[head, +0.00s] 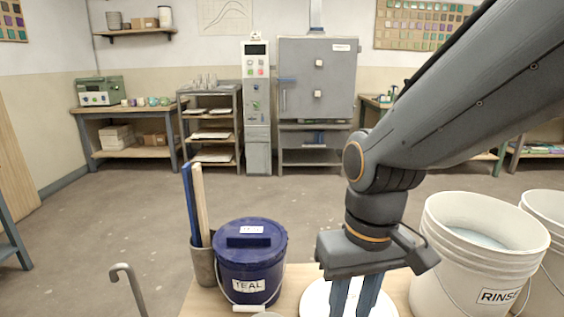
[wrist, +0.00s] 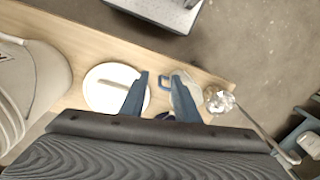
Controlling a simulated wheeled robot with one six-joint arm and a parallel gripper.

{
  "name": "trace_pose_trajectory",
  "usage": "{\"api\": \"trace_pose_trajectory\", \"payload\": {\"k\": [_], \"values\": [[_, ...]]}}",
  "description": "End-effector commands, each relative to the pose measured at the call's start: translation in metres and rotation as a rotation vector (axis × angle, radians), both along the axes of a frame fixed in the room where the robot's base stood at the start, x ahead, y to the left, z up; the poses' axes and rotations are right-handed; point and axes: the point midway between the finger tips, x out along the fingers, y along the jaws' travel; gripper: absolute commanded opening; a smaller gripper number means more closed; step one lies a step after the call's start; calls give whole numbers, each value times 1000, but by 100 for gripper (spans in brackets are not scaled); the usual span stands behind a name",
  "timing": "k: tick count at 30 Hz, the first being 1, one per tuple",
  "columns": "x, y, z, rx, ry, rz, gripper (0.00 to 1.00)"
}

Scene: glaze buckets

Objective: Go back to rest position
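My gripper (head: 355,300) points down over the wooden table in the head view, its lower end cut off by the frame edge. Its two blue fingers stand apart with nothing visible between them; they also show apart in the wrist view (wrist: 160,76). A round white lid-like disc (head: 316,298) lies below and behind the fingers; in the wrist view it has a pale bar handle (wrist: 101,92). The dark blue bucket labelled TEAL (head: 250,265) stands left of the gripper with a dark blue lid on. I cannot tell whether the fingers touch anything.
The white RINSE bucket (head: 466,270) stands close to the right of my gripper, another white bucket (head: 545,222) beyond it. A grey cup (head: 204,268) holds upright sticks. A metal hooked rod (head: 128,285) rises at left. A pale blue-handled container (wrist: 186,100) is near the fingers. The floor beyond is open.

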Motion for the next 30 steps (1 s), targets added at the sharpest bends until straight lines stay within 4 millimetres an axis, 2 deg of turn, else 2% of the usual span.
{"api": "trace_pose_trajectory", "payload": {"k": [9, 21, 27, 30], "values": [[2, -17, 24, -12, 1, -54, 29], [0, -62, 73, -37, 7, -175, 29], [-2, -80, 87, -45, 8, -222, 29], [-2, -83, 89, -47, 6, -233, 29]]}}
